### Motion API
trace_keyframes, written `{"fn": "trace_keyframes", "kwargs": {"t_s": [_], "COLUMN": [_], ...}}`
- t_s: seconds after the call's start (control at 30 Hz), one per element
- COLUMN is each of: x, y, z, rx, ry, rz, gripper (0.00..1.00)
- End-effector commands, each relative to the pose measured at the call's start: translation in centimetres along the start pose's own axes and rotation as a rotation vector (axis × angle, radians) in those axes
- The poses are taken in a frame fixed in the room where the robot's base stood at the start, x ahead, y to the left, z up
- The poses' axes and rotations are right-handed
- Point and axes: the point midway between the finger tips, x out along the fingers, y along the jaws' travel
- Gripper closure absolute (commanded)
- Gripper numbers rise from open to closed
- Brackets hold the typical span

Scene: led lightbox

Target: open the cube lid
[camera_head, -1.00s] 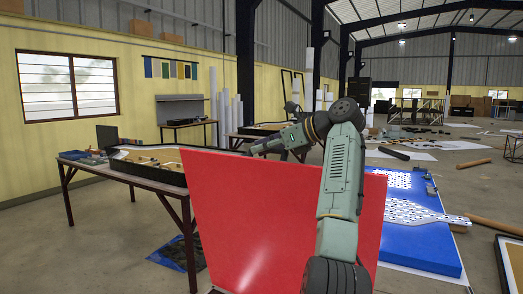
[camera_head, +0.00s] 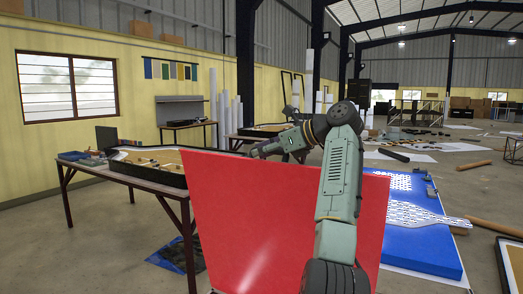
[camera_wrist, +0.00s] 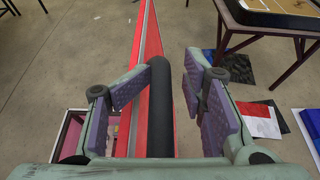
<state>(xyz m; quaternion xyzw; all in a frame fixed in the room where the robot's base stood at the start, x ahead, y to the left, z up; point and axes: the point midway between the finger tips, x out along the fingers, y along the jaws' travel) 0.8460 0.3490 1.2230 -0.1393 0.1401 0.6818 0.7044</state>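A large red panel, which looks like the cube lid (camera_head: 260,220), stands steeply raised in the head view. In the wrist view the lid (camera_wrist: 146,30) shows nearly edge-on. A black cylindrical handle (camera_wrist: 161,105) runs along it, between the fingers of my gripper (camera_wrist: 160,95). The fingers are spread, with purple pads; the left one is close to the handle, and contact is unclear. A gap shows between the handle and the right finger. A box with a pinkish inside (camera_wrist: 72,135), possibly the cube, shows at lower left.
A table with a tray (camera_head: 150,170) stands left of the lid. A blue board with white perforated sheets (camera_head: 425,235) lies at the right. Papers (camera_wrist: 260,120) lie on the floor right of the gripper. Bare floor shows at the wrist view's upper left.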

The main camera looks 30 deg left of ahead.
Motion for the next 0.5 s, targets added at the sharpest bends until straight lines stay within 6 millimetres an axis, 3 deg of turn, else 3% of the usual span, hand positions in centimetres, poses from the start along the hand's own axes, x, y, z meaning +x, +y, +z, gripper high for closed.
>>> {"fn": "trace_keyframes", "kwargs": {"t_s": [0.37, 0.5], "x": [-0.3, -1.8], "y": [-0.1, -0.1], "z": [0.1, 0.1], "rx": [0.0, -0.001], "ry": [-0.002, -0.004], "rz": [-0.004, -0.005], "gripper": [0.65, 0.65]}}
